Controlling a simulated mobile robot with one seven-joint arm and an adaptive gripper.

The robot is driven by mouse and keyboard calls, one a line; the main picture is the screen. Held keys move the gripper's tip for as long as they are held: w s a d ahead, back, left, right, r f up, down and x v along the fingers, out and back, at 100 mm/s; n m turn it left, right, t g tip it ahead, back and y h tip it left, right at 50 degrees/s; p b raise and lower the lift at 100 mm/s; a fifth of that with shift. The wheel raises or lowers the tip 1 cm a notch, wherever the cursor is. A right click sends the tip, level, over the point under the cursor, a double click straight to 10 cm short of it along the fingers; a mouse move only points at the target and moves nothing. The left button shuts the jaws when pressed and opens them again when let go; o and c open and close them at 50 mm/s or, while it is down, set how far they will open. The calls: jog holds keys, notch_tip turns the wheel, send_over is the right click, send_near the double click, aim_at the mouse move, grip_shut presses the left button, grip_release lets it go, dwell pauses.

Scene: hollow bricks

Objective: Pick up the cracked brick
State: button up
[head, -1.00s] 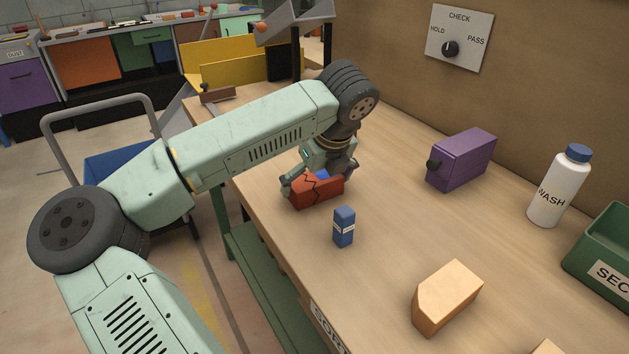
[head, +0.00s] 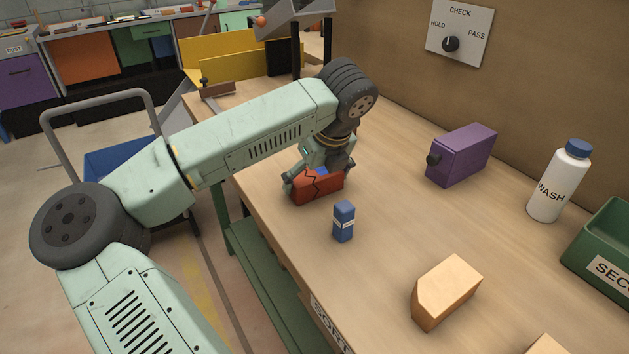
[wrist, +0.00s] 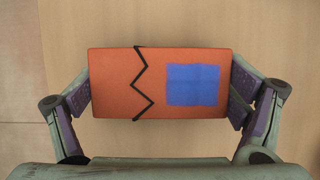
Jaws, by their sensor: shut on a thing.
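The cracked brick (head: 318,186) is orange-red with a black zigzag crack. It is at the near left part of the workbench. In the wrist view the brick (wrist: 112,85) fills the middle, with a blue square patch on its right half and the crack left of centre. My gripper (head: 322,178) is over the brick from above. In the wrist view its fingers (wrist: 160,98) are against the brick's two short ends, shut on it. I cannot tell whether the brick's underside touches the bench.
A small blue labelled block (head: 343,222) stands close in front of the brick. A tan block (head: 446,292), a purple box (head: 461,156), a white WASH bottle (head: 559,184) and a green bin (head: 603,245) are to the right. The bench (head: 385,225) is clear between them.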

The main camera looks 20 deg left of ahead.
jog(key=shift+c, duration=0.9)
jog(key=shift+r, duration=0.1)
